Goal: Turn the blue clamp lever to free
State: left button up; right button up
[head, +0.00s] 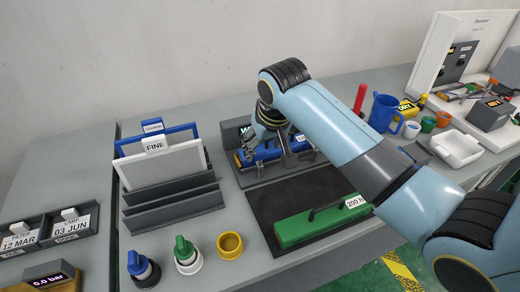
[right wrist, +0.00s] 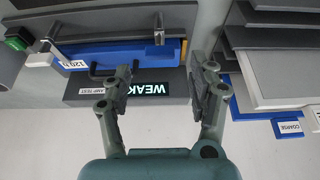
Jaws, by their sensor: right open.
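My right gripper (head: 263,132) reaches over the dark fixture (head: 250,180) at the back of the bench. In the right wrist view my right gripper (right wrist: 160,72) is open and empty, its two fingers apart in front of the fixture. A blue body (head: 265,151) lies in the fixture; in the right wrist view the blue body (right wrist: 115,55) carries a "120 h" tag and metal bars cross over it. I cannot tell which part is the clamp lever. The arm hides part of the fixture in the head view. A "WEAK" display (right wrist: 152,88) shows beside the blue body.
A rack (head: 175,205) with a white "FINE" panel (head: 165,165) stands left of the fixture. A red upright handle (head: 360,97) and blue mug (head: 383,112) stand to the right.

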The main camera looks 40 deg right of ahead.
aim_at(260, 154)
jog(key=shift+x, duration=1.95)
jog(key=c, duration=1.2)
pick_arm(q)
jog(key=shift+w+r, duration=0.15)
jog(key=shift+w, duration=0.4)
jog(key=shift+w+r, duration=0.15)
jog(key=shift+w, duration=0.4)
pick_arm(e)
jog(key=shift+o, duration=0.2)
